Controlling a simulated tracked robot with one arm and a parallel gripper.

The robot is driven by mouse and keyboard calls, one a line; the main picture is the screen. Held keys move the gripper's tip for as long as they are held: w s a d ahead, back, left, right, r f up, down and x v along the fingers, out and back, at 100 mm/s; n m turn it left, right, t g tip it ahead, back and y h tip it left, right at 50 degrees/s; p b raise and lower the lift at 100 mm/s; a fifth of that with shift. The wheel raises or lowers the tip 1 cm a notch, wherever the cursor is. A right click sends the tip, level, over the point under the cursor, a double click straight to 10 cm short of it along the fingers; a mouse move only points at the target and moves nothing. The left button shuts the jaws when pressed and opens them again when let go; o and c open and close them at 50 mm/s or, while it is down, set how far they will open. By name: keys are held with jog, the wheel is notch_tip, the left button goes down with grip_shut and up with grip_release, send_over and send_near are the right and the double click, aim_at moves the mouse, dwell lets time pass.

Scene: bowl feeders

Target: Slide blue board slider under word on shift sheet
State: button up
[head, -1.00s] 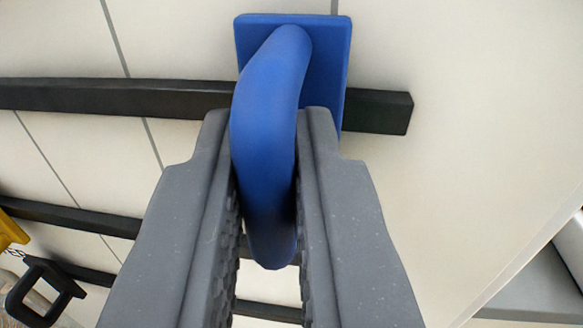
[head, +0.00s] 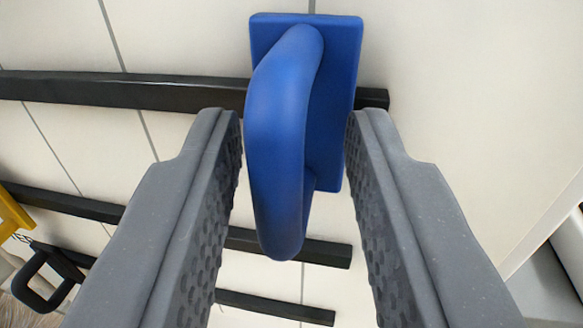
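The blue board slider (head: 283,140) has a flat blue plate and a thick curved handle. Its plate sits on the top black rail (head: 150,91), close to the rail's right end. My gripper (head: 295,118) is open, with one grey finger on each side of the handle. There is a gap between the handle and the right finger; the left finger is close to the handle. No word and no shift sheet can be made out in view.
More black rails (head: 290,246) run across the pale board below. A yellow slider (head: 12,215) and a black handle (head: 45,280) show at the lower left. The pale board right of the rails is bare, and a grey surface (head: 548,285) lies beyond its edge.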

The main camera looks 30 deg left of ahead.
jog(key=b+v, duration=0.4)
jog(key=v, duration=0.9)
jog(key=shift+s+d, duration=0.2)
jog(key=shift+s, duration=0.1)
dwell(0.3)
